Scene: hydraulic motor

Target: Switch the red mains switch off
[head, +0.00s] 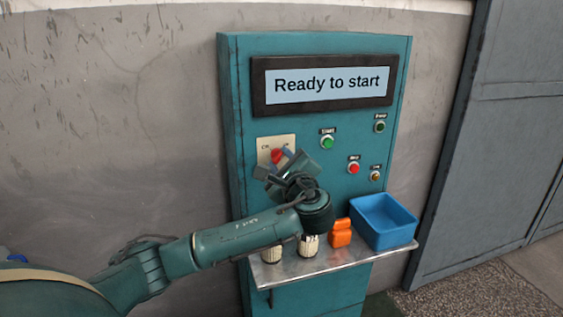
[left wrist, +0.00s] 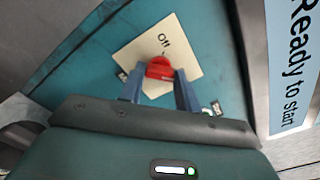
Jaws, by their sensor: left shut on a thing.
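The red mains switch (head: 277,155) sits on a cream plate (head: 264,143) at the left of the teal cabinet's front. In the left wrist view the red switch (left wrist: 160,68) shows between the two blue-grey fingers of my left gripper (left wrist: 160,80). The word "Off" stands on the plate (left wrist: 186,57) just beyond the switch. In the head view my left gripper (head: 283,158) is at the plate, shut on the red switch, and hides part of it. Which way the switch points is hard to tell. My right gripper is not in view.
The display (head: 328,84) reads "Ready to start". A green button (head: 327,142) and a red button (head: 353,168) are right of the switch. The metal shelf (head: 335,263) below holds a blue bin (head: 383,222), an orange object (head: 340,233) and pale ribbed cylinders (head: 308,246).

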